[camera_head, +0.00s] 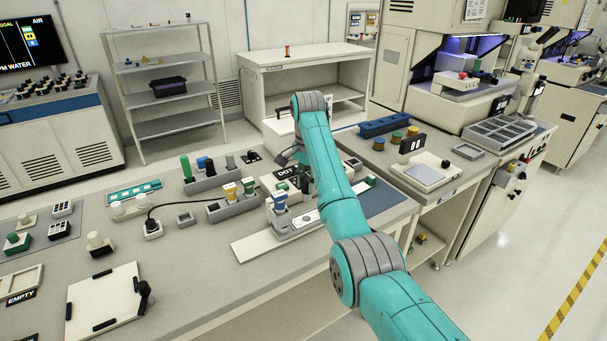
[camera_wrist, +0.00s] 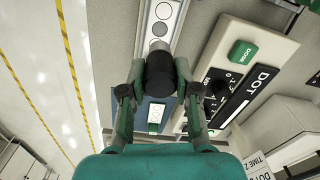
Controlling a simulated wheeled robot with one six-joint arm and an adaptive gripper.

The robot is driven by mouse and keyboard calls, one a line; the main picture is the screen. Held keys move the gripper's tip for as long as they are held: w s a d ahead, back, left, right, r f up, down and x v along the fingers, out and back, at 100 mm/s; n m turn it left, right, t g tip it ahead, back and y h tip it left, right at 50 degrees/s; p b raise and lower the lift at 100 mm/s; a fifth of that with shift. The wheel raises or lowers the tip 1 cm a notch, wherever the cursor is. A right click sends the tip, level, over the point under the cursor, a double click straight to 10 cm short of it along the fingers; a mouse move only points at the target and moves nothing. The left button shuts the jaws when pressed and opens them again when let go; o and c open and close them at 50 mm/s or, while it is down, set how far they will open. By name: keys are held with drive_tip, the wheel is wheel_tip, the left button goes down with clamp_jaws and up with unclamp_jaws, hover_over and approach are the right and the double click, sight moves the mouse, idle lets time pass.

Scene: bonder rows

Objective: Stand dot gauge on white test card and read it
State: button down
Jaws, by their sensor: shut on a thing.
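My gripper (camera_wrist: 160,68) is shut on a dark, round-ended cylinder, which looks like the dot gauge (camera_wrist: 160,82), in the wrist view. The gauge is above the bench; its height over the surface is unclear. A small white card (camera_wrist: 155,114) with a green edge, seemingly the test card, lies on a blue mat (camera_wrist: 146,101), partly hidden by the gauge and fingers. A box labelled DOT (camera_wrist: 262,78) with a green DONE button (camera_wrist: 241,52) and a dial stands to the right.
A pale strip with round spots (camera_head: 307,217) lies beside the arm. Grey holders with coloured handles (camera_head: 229,192) stand behind it on the crowded bench. The blue mat (camera_head: 388,200) has bare room at its right end. A second bench (camera_head: 430,195) adjoins at right.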

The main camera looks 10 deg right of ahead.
sight(307, 200)
drive_tip(key=shift+f, duration=3.35)
drive_tip(key=shift+f, duration=0.55)
drive_tip(key=c, duration=0.8)
unclamp_jaws()
drive_tip(key=shift+o, duration=0.2)
